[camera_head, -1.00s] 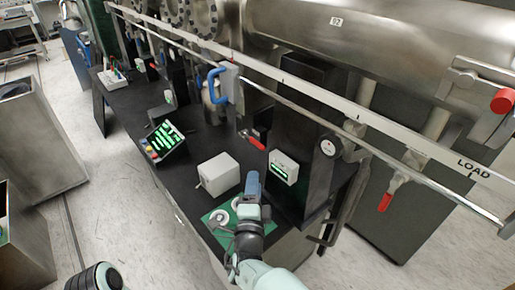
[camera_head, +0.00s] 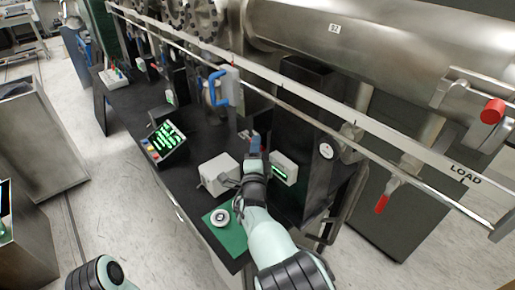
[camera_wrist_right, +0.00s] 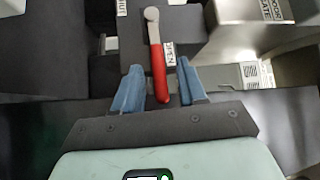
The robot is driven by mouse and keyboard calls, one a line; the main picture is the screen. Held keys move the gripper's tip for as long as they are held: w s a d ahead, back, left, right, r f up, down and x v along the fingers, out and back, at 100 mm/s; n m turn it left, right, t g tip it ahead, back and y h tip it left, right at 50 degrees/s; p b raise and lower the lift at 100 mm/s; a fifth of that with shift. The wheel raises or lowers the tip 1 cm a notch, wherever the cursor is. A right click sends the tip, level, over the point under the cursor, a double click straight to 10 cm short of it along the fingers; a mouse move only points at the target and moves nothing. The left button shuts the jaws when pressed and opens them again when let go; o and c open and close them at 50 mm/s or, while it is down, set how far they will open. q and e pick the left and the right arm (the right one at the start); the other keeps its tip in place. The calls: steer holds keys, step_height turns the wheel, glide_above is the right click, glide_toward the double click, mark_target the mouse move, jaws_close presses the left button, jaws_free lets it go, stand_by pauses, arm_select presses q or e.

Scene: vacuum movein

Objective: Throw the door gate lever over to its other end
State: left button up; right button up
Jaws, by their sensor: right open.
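In the right wrist view a lever with a red handle (camera_wrist_right: 157,73) and a grey metal pivot end (camera_wrist_right: 152,14) points towards me. A label reading OPEN (camera_wrist_right: 169,54) is just right of the handle, and a label that seems to read SHUT (camera_wrist_right: 121,8) is at the upper left. My right gripper (camera_wrist_right: 159,82) is open, with one blue finger on each side of the handle in the picture. I cannot tell whether they touch it. In the head view my right gripper (camera_head: 254,145) is over the black bench and mostly hides the lever. My left gripper is out of view.
A white box (camera_head: 217,173) and a small box with a green display (camera_head: 284,168) flank my right gripper on the black bench (camera_head: 205,140). A long rail (camera_head: 300,95) crosses above. Another red-handled valve (camera_head: 381,204) hangs at the right.

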jaws_close()
arm_select(q)
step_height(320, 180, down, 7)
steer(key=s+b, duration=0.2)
steer(key=b, duration=0.4)
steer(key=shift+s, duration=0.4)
arm_select(e)
steer(key=shift+w+a+f+m+t+h, duration=0.2)
steer(key=shift+f+m+t+h, duration=0.5)
steer(key=shift+m, duration=0.55)
steer(key=shift+w+a+f+m+t+h, duration=0.15)
steer(key=shift+f+m+t+h, duration=0.35)
steer(key=shift+f+m+h, duration=0.55)
steer(key=shift+w+a+f+m+t+h, duration=0.1)
steer(key=shift+w+f+m+t+h, duration=0.15)
steer(key=shift+f+m+t+h, duration=0.8)
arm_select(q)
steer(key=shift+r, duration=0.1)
arm_select(e)
steer(key=shift+r+m+g, duration=0.35)
steer(key=shift+m+g, duration=0.1)
steer(key=shift+m, duration=0.1)
steer(key=shift+y, duration=0.3)
jaws_free()
